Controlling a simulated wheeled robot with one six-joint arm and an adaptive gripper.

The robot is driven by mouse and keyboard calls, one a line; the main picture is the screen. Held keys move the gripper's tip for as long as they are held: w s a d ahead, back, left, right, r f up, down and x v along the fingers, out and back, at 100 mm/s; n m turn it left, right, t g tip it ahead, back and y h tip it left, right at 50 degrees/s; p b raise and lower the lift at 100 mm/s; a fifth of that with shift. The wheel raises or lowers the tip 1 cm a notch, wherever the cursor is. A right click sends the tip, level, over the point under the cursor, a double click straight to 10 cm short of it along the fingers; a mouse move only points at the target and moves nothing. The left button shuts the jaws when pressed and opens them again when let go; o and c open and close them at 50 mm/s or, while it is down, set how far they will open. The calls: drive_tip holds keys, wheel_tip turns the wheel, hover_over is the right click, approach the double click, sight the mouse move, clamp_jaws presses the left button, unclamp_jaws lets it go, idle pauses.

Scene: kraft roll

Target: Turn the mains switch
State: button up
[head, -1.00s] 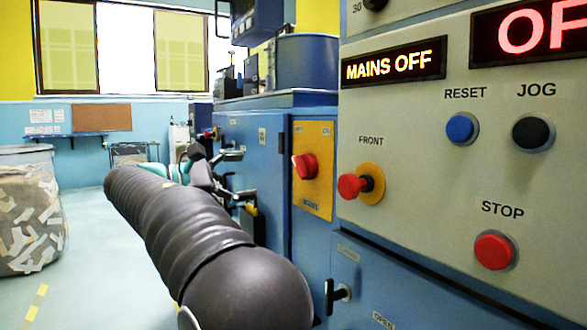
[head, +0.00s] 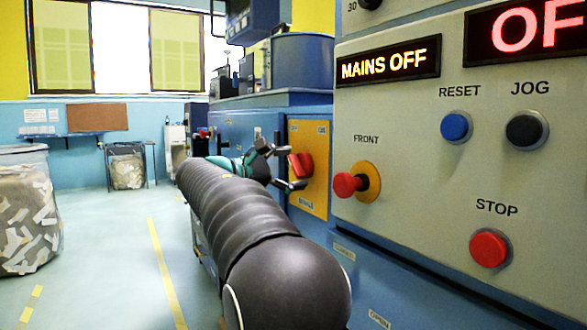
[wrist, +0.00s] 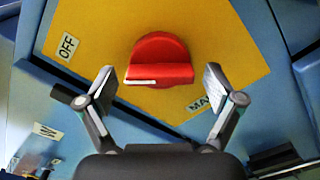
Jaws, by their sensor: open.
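The mains switch is a red rotary knob (head: 301,165) on a yellow plate (head: 312,190), set in the side of a blue cabinet. In the wrist view the red knob (wrist: 158,62) has a white line along its grip bar, and the yellow plate (wrist: 90,38) carries an OFF label (wrist: 68,46). My gripper (head: 280,167) is open in front of the plate. In the wrist view its fingers (wrist: 160,80) stand on both sides of the knob, with gaps and no visible contact. A lit display reads MAINS OFF (head: 388,66).
The panel on the right holds a red FRONT button (head: 347,185), a blue RESET button (head: 456,126), a black JOG button (head: 526,130) and a red STOP button (head: 489,249). A bin of scraps (head: 28,215) stands at left. The floor between is clear.

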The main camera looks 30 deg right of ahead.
drive_tip(key=shift+d, duration=0.2)
drive_tip(key=shift+c, duration=0.3)
drive_tip(key=c, duration=1.1)
